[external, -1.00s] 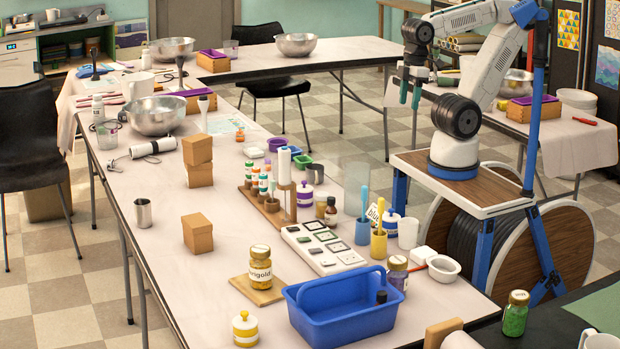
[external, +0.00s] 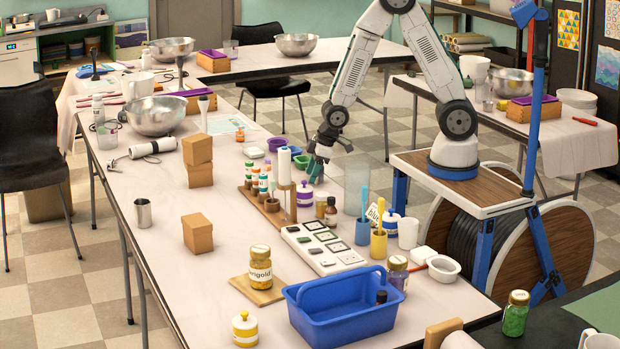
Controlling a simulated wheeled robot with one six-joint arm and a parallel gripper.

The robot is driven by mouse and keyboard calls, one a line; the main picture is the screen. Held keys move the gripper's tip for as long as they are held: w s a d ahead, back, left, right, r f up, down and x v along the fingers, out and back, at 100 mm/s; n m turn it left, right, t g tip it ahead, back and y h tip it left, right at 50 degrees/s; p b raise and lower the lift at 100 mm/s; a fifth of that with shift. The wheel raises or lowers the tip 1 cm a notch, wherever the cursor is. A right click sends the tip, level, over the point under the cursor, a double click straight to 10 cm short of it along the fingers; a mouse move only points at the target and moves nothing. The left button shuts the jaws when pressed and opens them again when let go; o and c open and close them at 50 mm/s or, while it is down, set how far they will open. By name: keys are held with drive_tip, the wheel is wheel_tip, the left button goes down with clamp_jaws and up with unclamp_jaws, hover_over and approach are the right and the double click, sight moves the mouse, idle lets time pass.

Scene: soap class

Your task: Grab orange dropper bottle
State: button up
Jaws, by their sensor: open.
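A wooden rack (external: 284,211) on the long table holds several small dropper bottles with white tops and coloured bands. Some bands look orange and some green; one orange-banded dropper bottle (external: 264,184) stands among them, but the bottles are too small to tell apart surely.
A white upright roll (external: 284,166) stands between the bottles and my gripper. Small coloured tubs (external: 302,161), a brown bottle (external: 331,211) and a clear cylinder (external: 356,188) are close by. A swatch tray (external: 324,249) lies in front.

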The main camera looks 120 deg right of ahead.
sight(256, 181)
drive_tip(key=w+d+f+t, duration=0.2)
drive_tip(key=w, duration=0.1)
drive_tip(key=w+d+f+t, duration=0.1)
drive_tip(key=f, duration=0.1)
drive_tip(key=shift+w+f, duration=0.1)
drive_tip(key=shift+w, duration=0.2)
drive_tip(key=shift+w+d+n+t, duration=0.15)
drive_tip(key=shift+w+t, duration=0.35)
drive_tip(key=shift+w, duration=0.1)
drive_tip(key=shift+w+d+n+t, duration=0.1)
drive_tip(key=shift+w+n+t, duration=0.05)
drive_tip(key=shift+w+t, duration=0.4)
drive_tip(key=w+r+t, duration=0.5)
drive_tip(key=w+r, duration=0.1)
drive_tip(key=r, duration=0.1)
drive_tip(key=shift+n+h, duration=0.3)
drive_tip(key=x, duration=0.7)
drive_tip(key=shift+w+f, duration=0.1)
drive_tip(key=shift+f, duration=0.2)
drive_tip(key=c, duration=1.1)
drive_tip(key=shift+o, duration=0.2)
